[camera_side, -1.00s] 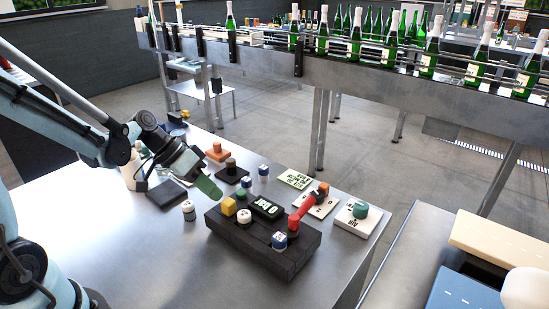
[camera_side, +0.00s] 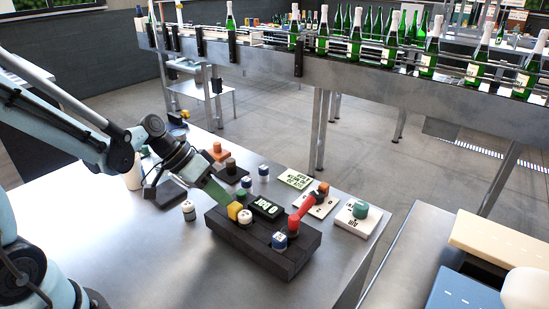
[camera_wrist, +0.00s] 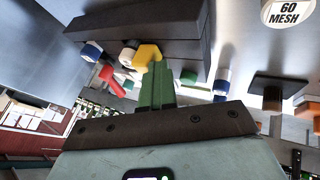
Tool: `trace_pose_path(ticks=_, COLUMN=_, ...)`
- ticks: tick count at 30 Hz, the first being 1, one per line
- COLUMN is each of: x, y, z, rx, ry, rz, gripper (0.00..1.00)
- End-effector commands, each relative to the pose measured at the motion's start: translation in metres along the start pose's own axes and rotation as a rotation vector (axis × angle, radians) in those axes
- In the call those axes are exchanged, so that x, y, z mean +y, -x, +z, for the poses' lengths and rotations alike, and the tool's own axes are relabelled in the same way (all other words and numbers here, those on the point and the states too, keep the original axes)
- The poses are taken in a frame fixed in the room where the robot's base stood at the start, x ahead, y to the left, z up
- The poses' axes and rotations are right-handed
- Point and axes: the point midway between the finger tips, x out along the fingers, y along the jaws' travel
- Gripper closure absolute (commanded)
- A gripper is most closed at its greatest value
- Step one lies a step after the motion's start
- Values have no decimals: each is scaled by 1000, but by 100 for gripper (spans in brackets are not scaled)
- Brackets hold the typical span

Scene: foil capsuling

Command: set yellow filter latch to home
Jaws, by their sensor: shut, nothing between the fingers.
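The yellow filter latch (camera_side: 234,211) is a small block at the left end of a dark block-shaped fixture (camera_side: 262,258) on the metal table. My gripper (camera_side: 226,202), with green fingers, is shut with nothing between the fingers. Its tips are at the latch's left and back side, touching or nearly touching it. In the wrist view the latch (camera_wrist: 148,54) shows right beside the tips of my shut gripper (camera_wrist: 161,66). The fingers hide part of the latch.
Several capped pieces stand behind. The front left table is clear.

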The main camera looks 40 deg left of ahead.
Motion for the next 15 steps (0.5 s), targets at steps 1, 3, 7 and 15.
trace_pose_path(ticks=1, x=3, y=-1, z=0, rx=-1, ry=-2, rz=9, gripper=100)
trace_pose_path(ticks=3, x=2, y=0, z=0, rx=-1, ry=-1, rz=9, gripper=100)
trace_pose_path(ticks=7, x=-6, y=4, z=0, rx=-1, ry=2, rz=8, gripper=100)
trace_pose_path(ticks=15, x=-36, y=28, z=0, rx=2, ry=3, rz=1, gripper=100)
